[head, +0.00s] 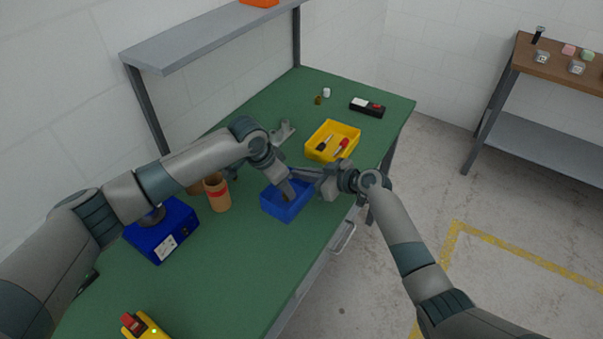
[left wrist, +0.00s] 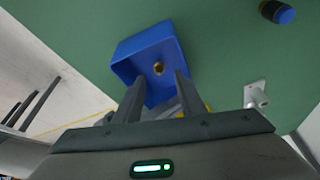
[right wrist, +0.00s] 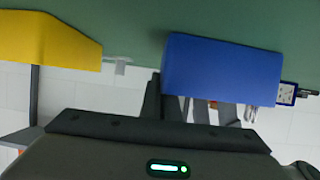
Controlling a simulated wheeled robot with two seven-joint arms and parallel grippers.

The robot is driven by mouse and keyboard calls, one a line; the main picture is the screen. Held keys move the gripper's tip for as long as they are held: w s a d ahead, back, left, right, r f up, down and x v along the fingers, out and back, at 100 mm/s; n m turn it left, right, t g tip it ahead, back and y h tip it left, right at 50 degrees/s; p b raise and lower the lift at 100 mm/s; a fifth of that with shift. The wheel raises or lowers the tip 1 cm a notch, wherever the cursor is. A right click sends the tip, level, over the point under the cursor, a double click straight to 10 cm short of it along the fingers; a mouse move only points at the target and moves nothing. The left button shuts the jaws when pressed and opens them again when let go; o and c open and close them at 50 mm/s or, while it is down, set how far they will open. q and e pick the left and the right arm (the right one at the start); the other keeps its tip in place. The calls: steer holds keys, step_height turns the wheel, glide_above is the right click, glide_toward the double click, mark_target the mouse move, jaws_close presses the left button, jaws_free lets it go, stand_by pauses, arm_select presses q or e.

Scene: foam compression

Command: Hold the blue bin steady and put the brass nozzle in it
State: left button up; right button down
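The blue bin (head: 273,206) stands on the green table near its right edge. The brass nozzle (left wrist: 158,68) lies on the floor of the bin in the left wrist view; my arm hides it in the head view. My left gripper (head: 288,192) points down over the bin. Its fingers (left wrist: 158,84) are apart with nothing between them, and the nozzle lies beyond the tips. My right gripper (head: 297,172) is at the bin's far right wall. In the right wrist view its close-set fingers (right wrist: 160,90) straddle an end of the bin (right wrist: 220,70) and appear closed on its wall.
A yellow tray (head: 318,154) with tools stands behind the bin. A grey bracket (head: 284,132) is to its left. A brown cylinder (head: 217,193) and a blue machine (head: 160,236) stand left of the bin. A small brass-coloured piece (head: 318,100) is farther back.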

arm_select(q)
steer(key=shift+r, duration=0.1)
steer(key=v, duration=1.2)
arm_select(e)
steer(key=c, duration=2.5)
jaws_free()
steer(key=o, duration=0.6)
steer(key=shift+c, duration=0.2)
steer(key=shift+d, duration=0.15)
steer(key=v, duration=1.1)
steer(key=shift+s+d, duration=0.25)
steer(key=shift+s, duration=0.05)
steer(key=shift+r, duration=0.1)
arm_select(q)
steer(key=shift+d, duration=0.1)
arm_select(e)
steer(key=shift+d, duration=0.1)
